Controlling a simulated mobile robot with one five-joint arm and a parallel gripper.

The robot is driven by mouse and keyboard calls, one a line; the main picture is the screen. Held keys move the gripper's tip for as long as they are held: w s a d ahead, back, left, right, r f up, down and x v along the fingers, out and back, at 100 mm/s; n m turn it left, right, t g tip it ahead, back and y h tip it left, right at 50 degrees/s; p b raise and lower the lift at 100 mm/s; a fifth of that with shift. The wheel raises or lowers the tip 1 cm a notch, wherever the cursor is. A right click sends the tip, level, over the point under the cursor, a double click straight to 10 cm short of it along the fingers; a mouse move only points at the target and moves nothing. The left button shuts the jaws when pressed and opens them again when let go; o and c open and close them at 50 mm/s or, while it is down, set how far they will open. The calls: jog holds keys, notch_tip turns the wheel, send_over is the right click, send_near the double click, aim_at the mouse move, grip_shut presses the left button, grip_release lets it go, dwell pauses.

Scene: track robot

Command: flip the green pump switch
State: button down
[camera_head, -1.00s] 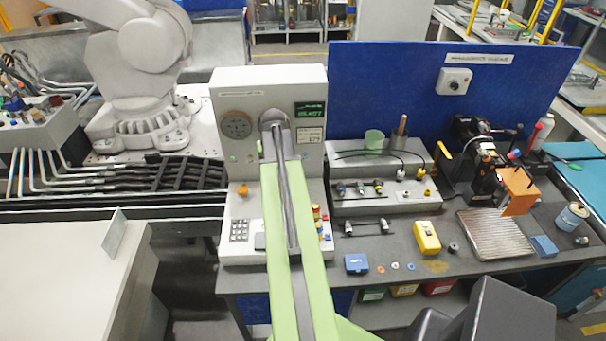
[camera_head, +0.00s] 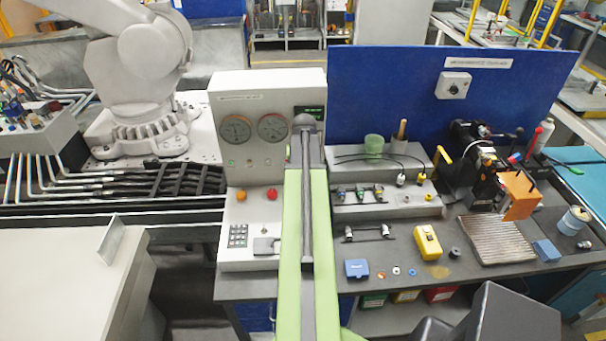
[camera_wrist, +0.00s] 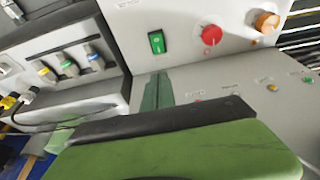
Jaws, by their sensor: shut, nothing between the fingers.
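The green pump switch (camera_wrist: 157,42) is a small green rocker in a dark frame on the pale panel, seen in the wrist view. In the head view it is hidden behind my arm. My gripper (camera_head: 305,122) is at the far end of my green arm, in front of the right part of the grey control console (camera_head: 235,165). It is shut and empty. In the wrist view my green and black parts fill the bottom, below the switch, with a gap of panel between. I cannot tell how far the tip is from the switch.
A red knob (camera_wrist: 211,35) and an orange knob (camera_wrist: 266,21) sit beside the switch on the same panel. Two gauges (camera_head: 236,129) are above. A keypad (camera_head: 238,236) lies on the console's lower deck. A connector stand (camera_head: 425,200) stands close on the right.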

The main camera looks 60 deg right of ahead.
jog(key=b+x, duration=0.2)
jog(key=x, duration=0.1)
jog(key=b+x, duration=0.6)
jog(key=shift+s+a+f, duration=0.15)
jog(key=shift+a+f, duration=0.2)
jog(key=shift+f, duration=0.1)
jog(key=shift+f+b, duration=0.45)
jog(key=shift+r, duration=0.1)
